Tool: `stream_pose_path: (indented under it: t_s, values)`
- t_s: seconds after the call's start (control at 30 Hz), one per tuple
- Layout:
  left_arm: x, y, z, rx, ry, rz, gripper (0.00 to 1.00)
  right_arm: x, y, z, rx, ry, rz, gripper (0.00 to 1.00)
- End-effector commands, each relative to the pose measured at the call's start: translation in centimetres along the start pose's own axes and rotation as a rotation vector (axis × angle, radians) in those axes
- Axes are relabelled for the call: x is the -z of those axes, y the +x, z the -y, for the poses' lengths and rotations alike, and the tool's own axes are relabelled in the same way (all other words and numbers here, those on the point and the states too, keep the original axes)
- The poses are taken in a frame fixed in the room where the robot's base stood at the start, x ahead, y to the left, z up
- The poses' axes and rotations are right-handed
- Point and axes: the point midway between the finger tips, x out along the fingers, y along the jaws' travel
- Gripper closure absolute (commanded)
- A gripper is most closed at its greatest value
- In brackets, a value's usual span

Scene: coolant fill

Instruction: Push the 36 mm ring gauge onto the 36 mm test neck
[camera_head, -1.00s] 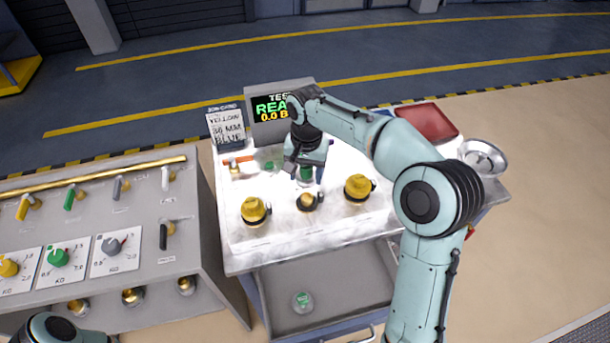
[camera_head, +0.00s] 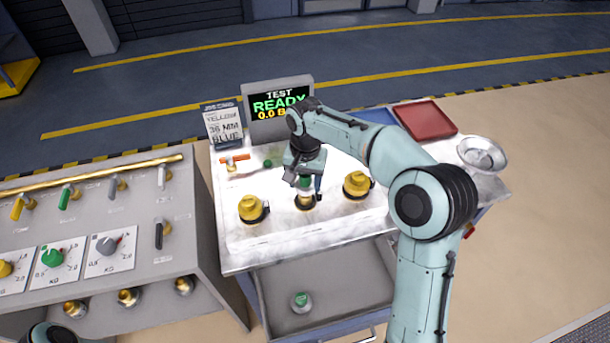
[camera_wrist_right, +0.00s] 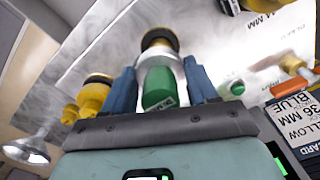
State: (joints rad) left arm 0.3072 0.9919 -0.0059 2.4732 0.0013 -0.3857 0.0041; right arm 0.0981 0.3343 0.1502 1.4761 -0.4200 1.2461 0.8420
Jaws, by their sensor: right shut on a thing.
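My right gripper (camera_head: 304,180) is shut on a piece with a green top and pale grey lower body, apparently the ring gauge (camera_wrist_right: 160,88). It is upright between the two blue fingers in the right wrist view. Its lower end is at the top of the middle neck (camera_head: 306,202), a brass fitting with a black collar. That neck also shows in the right wrist view (camera_wrist_right: 160,38). I cannot tell whether the gauge touches or sits over it. Size marks on the middle neck are not readable. My left gripper is out of view.
Yellow-capped necks stand left (camera_head: 252,209) and right (camera_head: 357,185) of the middle one. Behind are a test display (camera_head: 281,106) reading READY, a card (camera_head: 224,126) and an orange-handled valve (camera_head: 235,160). A red tray (camera_head: 426,119) and metal bowl (camera_head: 482,154) are at right.

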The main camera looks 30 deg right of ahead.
Motion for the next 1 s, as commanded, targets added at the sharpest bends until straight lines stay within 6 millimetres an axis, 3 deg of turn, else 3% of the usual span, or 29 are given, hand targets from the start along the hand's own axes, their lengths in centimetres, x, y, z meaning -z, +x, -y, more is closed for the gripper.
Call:
stream_pose_path:
  t_s: [0.23,1.0]
  values:
    - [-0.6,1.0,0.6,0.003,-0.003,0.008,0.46,0.0,1.8,0.0,-0.001,0.000,0.000,0.74]
    - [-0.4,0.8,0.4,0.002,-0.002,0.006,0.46,0.0,1.8,0.0,0.001,-0.001,-0.001,0.74]
